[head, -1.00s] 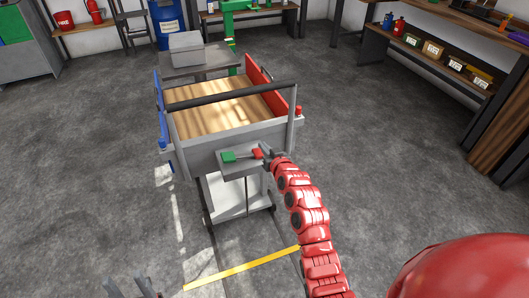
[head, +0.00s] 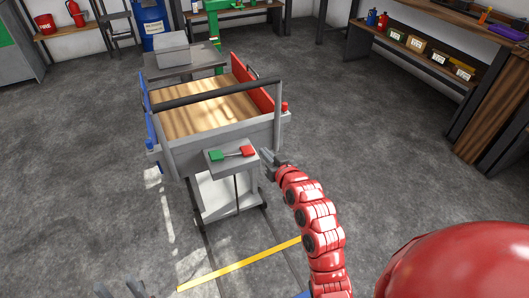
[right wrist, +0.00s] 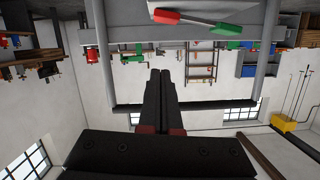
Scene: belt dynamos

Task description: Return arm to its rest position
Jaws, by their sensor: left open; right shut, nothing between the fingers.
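My right arm is red, and its gripper (head: 266,157) is just right of the cart's control box (head: 231,158), apart from it. The box carries a bar with a green end (head: 216,155) and a red end (head: 248,151). In the right wrist view, which looks upside down, the fingers (right wrist: 160,74) are together with nothing between them. The red end (right wrist: 165,16) and green end (right wrist: 229,28) show above the fingertips there. My left gripper (head: 120,289) is at the bottom left edge, partly cut off, open and empty.
The cart (head: 225,136) has a wooden deck (head: 208,110), a red side and a blue side. A yellow line (head: 240,263) crosses the floor in front. Shelves with bins (head: 415,44) stand at the right. The floor between cart and shelves is clear.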

